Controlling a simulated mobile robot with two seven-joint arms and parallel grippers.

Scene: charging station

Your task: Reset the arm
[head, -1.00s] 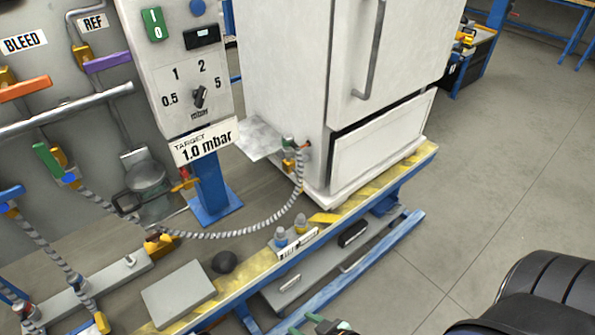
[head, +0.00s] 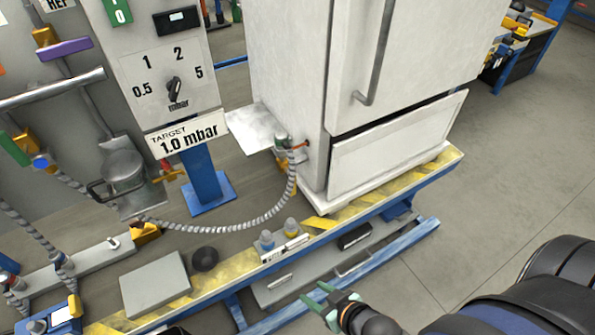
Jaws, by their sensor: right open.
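My right gripper (head: 318,296) shows at the bottom centre of the head view. Its two green-tipped fingers are apart with nothing between them. It appears in front of the bench's lower blue rail, and it touches nothing that I can see. My right arm (head: 500,305) comes in from the lower right, with a black rounded link and a dark blue section. My left gripper and left arm are out of view.
A white fridge-like cabinet (head: 290,90) stands on the bench with yellow-striped edge (head: 385,200). A grey hose (head: 240,228) hangs from its side. A dial panel (head: 205,110) and target sign (head: 187,134) stand left. Grey floor (head: 510,170) at right is clear.

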